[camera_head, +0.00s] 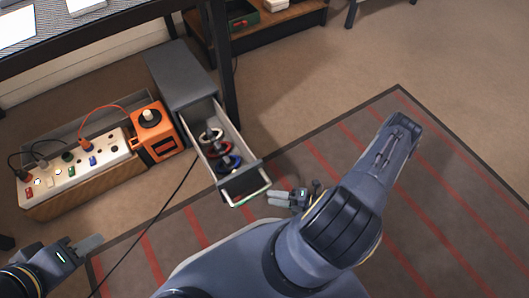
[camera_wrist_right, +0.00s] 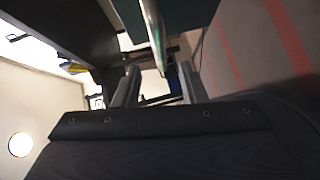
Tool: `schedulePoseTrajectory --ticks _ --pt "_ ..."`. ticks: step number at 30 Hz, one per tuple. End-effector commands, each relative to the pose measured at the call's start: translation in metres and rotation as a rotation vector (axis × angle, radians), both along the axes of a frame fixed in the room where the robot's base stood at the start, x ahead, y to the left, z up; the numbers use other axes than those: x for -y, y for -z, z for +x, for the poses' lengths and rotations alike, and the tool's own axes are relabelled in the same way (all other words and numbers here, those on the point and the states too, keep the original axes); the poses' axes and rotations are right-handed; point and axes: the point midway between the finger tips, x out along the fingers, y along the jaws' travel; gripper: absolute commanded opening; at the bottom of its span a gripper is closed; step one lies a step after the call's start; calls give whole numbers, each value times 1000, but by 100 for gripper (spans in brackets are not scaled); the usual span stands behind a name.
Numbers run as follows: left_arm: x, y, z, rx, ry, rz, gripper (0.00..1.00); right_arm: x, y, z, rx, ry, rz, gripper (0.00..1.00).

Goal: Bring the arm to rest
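My right gripper (camera_head: 272,199) is just right of the open drawer's front (camera_head: 245,184), with its fingers pointing left toward the pale handle (camera_head: 250,198). In the right wrist view its two fingers (camera_wrist_right: 160,88) stand apart with a gap between them, and nothing is clearly held. The edge of a panel with a pale and green strip (camera_wrist_right: 155,30) shows beyond the fingertips. My left gripper (camera_head: 90,243) is at the lower left, over the floor and away from the furniture. Its fingers overlap in the view, so its opening is unclear.
The grey drawer cabinet (camera_head: 180,75) has its drawer pulled out, holding several ring-shaped parts (camera_head: 219,149). A black cable crosses the floor. A table leg (camera_head: 224,70) stands behind. The striped mat (camera_head: 440,190) is clear at right.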

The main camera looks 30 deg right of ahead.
Motion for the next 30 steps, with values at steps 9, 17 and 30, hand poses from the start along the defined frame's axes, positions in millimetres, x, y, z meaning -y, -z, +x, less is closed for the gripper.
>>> schedulePoseTrajectory --ticks 9,17,30 --pt "0 0 0 0 0 0 36 4 -8 4 32 -32 -34 38" --pt "0 0 0 0 0 0 36 29 -90 36 379 -362 -365 38" --pt "0 0 0 0 0 0 36 9 -276 42 1351 -1149 -1050 38"
